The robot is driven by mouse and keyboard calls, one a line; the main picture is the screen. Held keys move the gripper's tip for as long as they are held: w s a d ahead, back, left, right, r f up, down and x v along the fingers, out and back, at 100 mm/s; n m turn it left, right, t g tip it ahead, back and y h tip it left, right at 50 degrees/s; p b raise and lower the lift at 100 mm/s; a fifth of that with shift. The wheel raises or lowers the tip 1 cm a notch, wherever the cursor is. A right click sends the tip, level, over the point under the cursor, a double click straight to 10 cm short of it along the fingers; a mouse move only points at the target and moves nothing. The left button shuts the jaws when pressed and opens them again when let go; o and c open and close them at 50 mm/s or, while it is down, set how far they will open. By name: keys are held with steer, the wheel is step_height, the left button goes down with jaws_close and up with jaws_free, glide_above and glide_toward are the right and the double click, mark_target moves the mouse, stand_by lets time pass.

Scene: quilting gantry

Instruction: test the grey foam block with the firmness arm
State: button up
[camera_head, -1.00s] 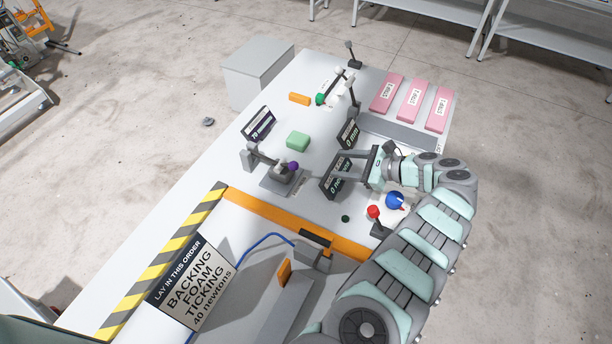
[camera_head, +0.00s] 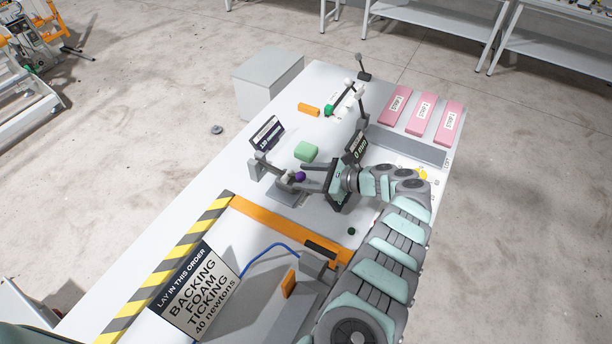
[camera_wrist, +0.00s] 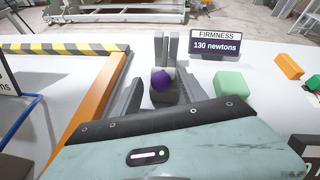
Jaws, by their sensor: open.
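The firmness arm (camera_head: 271,167) stands on a grey base at the table's middle, with a purple knob (camera_head: 300,176) at its near end. The purple knob also shows in the wrist view (camera_wrist: 161,80). My gripper (camera_wrist: 155,84) is open, one finger on each side of the knob; I cannot tell whether they touch it. The firmness display (camera_wrist: 220,45) reads 130 newtons. Grey surfaces show under the knob, but I cannot clearly make out the grey foam block. A green block (camera_head: 306,151) sits just behind the firmness arm.
Pink labelled slabs (camera_head: 421,113) lie at the far right. A dark display (camera_head: 357,147) reading 0 mm stands close to my gripper. An orange strip (camera_head: 285,229) crosses the table in front.

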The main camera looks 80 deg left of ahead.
steer(key=shift+c, duration=0.3)
jaws_close()
stand_by(0.3)
stand_by(0.8)
